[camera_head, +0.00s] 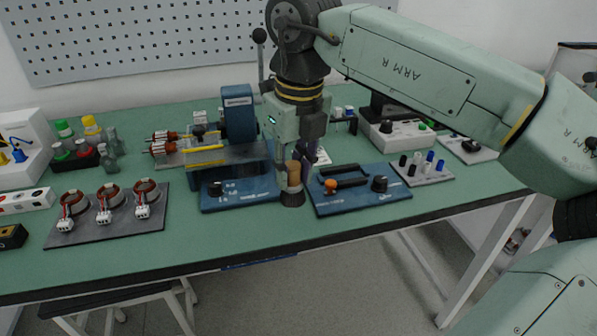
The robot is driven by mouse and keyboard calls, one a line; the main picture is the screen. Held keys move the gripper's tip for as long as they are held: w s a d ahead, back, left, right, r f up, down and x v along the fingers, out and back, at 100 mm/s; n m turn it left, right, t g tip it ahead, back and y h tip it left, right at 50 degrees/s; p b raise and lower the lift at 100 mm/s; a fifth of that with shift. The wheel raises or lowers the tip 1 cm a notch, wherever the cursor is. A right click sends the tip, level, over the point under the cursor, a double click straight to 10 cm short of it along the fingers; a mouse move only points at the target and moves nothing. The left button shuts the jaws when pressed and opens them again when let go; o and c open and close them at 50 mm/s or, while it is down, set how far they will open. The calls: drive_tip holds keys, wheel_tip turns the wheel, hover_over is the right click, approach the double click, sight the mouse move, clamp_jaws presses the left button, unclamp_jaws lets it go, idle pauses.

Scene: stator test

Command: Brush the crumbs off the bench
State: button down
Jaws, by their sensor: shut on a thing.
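My gripper (296,160) points down over the middle of the bench and is shut on a brush (294,176). The brush has a wooden handle and dark bristles at its lower end. It stands roughly upright, with the bristles at or just above the bench top; I cannot tell whether they touch. The bench (250,236) has a green top with a dark front edge. I cannot make out any crumbs on it at this size.
A blue panel (240,194) stands close left of the brush, another blue panel (360,202) close right. A grey plate (152,222) with three copper coils lies left. Bottles (92,128) stand farther back. A grey block with coloured pegs (425,176) is right. Free bench lies along the front.

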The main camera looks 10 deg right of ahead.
drive_tip(key=shift+r+p, duration=0.9)
drive_tip(key=shift+r, duration=0.65)
